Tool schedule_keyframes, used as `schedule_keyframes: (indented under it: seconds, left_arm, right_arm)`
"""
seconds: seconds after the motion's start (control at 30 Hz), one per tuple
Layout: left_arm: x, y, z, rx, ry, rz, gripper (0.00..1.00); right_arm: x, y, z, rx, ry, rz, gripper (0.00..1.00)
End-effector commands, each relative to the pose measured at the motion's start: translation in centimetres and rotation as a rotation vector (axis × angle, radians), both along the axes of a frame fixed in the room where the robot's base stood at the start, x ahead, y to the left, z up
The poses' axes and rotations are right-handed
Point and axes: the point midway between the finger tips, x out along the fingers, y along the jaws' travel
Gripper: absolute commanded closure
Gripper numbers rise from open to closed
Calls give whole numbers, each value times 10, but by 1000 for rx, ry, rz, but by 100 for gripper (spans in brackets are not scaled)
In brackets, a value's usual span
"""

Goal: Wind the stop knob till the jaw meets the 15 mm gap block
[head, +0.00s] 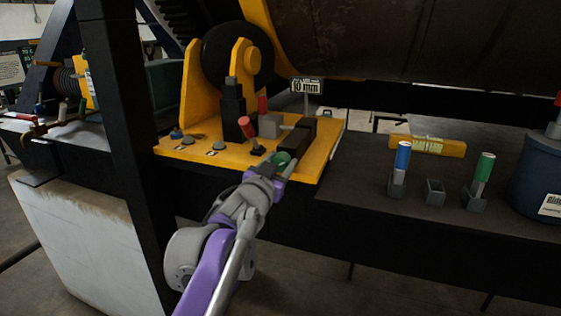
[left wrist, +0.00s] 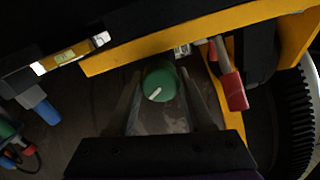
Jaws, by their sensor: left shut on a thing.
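The green stop knob (head: 283,158) sits at the front of the yellow plate (head: 318,168), below a dark jaw block (head: 297,137). My left gripper (head: 280,167) is shut on this knob. In the left wrist view the knob (left wrist: 160,82) shows a white pointer mark between my two fingers (left wrist: 160,100). A grey block (head: 270,125) with a red handle (head: 262,104) stands left of the jaw block; I cannot tell whether they touch. My right gripper is not in view.
A sign (head: 306,86) seems to read 10 mm. A red-handled lever (head: 247,129) stands left of the knob. On the dark bench are a blue-handled piece (head: 403,158), an empty holder (head: 434,192), a green-handled piece (head: 485,168) and a blue bin (head: 541,170).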

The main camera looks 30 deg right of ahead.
Motion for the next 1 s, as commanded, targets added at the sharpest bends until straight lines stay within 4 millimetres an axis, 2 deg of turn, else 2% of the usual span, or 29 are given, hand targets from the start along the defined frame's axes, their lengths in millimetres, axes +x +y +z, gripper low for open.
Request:
schedule_keyframes:
  seconds: [0.1, 0.3, 0.67, 0.7, 0.83, 0.87, 1.0]
  left_arm:
    - [0, 0, 3, 86, -100, 1, 100]
    - [0, 0, 2, 214, -249, 1, 100]
    - [-1, 0, -1, 242, -282, 1, 100]
    - [-1, 0, -1, 242, -282, 1, 45]
    - [-1, 0, -1, 241, -281, 1, 21]
    - [-1, 0, -1, 241, -281, 1, 18]
    - [-1, -1, -1, 241, -281, 1, 18]
  right_arm:
    - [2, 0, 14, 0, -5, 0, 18]
    - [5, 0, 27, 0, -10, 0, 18]
    - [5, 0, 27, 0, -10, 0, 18]
    - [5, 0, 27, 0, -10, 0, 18]
    - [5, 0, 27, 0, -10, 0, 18]
    - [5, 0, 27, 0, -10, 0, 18]
    - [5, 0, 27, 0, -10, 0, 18]
